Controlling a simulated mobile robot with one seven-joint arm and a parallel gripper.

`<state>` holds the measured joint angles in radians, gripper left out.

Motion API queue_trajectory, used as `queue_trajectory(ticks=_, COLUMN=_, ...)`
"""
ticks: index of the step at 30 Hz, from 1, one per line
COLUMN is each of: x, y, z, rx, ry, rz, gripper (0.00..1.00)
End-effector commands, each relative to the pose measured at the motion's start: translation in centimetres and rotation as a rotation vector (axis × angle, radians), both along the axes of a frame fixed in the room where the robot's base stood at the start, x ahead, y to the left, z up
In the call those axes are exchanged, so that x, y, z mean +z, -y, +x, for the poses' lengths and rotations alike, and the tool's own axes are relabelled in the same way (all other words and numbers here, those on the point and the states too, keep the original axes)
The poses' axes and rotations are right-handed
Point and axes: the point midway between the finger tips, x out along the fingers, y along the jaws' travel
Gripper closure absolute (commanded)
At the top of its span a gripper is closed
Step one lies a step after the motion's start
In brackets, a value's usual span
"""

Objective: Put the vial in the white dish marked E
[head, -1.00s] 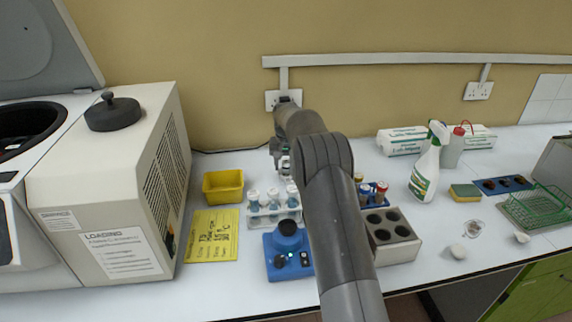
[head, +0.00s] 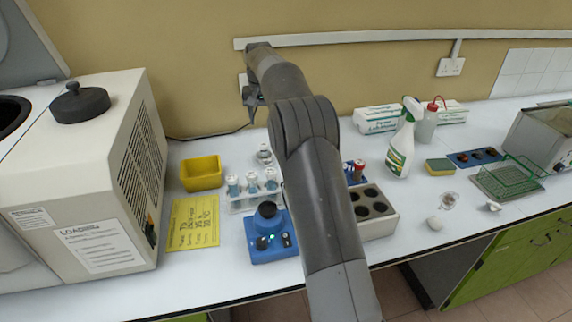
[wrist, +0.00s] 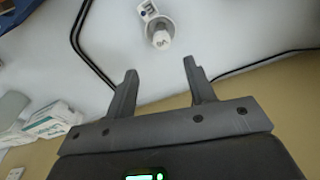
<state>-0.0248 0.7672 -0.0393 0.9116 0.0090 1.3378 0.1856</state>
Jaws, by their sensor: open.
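My gripper (wrist: 160,70) is open and empty. In the head view my gripper (head: 252,98) is up near the wall, behind the vial, partly hidden by my arm. Small pale dishes (head: 434,224) (head: 493,206) sit at the right front of the bench; no letter E is readable on them.
A tube rack (head: 252,201), a blue mixer (head: 270,243) and a yellow tray (head: 200,173) are near the vial. A grey block with holes (head: 378,222) and a spray bottle (head: 401,145) stand to the right. A centrifuge (head: 90,180) fills the left.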

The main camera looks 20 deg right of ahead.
Motion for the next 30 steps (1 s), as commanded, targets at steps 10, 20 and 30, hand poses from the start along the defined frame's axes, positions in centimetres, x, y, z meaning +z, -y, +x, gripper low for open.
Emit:
queue_trajectory(ticks=10, x=8.6, y=0.3, z=-8.8, rx=0.033, ry=0.080, rz=0.005, gripper=0.50)
queue_trajectory(ticks=20, x=13.5, y=0.4, z=-20.2, rx=0.074, ry=0.160, rz=0.004, gripper=0.50)
queue_trajectory(ticks=30, x=13.9, y=0.3, z=-32.9, rx=0.118, ry=0.242, rz=-0.006, gripper=0.50)
